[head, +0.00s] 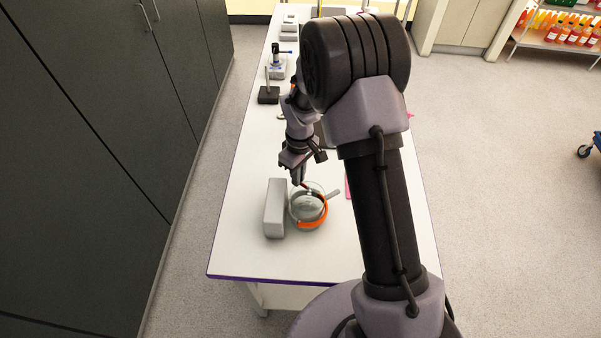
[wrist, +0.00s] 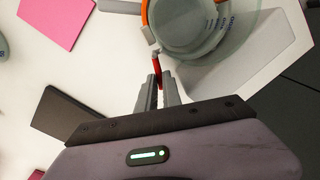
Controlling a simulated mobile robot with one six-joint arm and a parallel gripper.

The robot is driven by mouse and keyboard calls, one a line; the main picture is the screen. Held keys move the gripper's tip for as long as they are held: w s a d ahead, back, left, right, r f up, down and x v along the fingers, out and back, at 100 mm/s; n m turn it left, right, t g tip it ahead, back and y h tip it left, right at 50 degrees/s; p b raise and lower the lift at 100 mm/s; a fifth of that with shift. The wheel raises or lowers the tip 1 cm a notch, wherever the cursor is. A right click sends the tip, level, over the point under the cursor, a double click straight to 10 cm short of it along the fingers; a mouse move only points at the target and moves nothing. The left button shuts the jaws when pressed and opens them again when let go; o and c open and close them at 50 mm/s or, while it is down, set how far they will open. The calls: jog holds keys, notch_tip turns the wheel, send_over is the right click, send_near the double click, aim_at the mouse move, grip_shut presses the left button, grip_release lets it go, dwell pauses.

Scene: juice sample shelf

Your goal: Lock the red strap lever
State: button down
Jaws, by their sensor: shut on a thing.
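A round grey pot (head: 306,209) with an orange strap (head: 313,223) stands on the white table, with a handle (head: 333,193) out to its right. It also shows at the top of the wrist view (wrist: 185,22), partly cut off by the frame edge. The red strap lever (wrist: 157,68) sticks out from the strap at the pot's rim. My gripper (head: 299,182) is at the far side of the pot. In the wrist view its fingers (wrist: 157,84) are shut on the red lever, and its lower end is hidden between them.
A grey block (head: 274,208) stands close to the pot's left. A pink sheet (wrist: 56,20) and a dark flat piece (wrist: 69,117) lie on the table (head: 240,250). Instruments (head: 276,66) stand farther back. The table's near end is clear.

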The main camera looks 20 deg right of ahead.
jog(key=n, duration=0.3)
jog(key=s+a+n, duration=0.1)
jog(key=n, duration=0.1)
jog(key=shift+s+a+p, duration=0.1)
jog(key=shift+p, duration=0.3)
jog(key=shift+n, duration=0.4)
jog(key=c, duration=1.5)
grip_release()
jog(key=shift+s+f, duration=0.1)
jog(key=shift+s, duration=0.05)
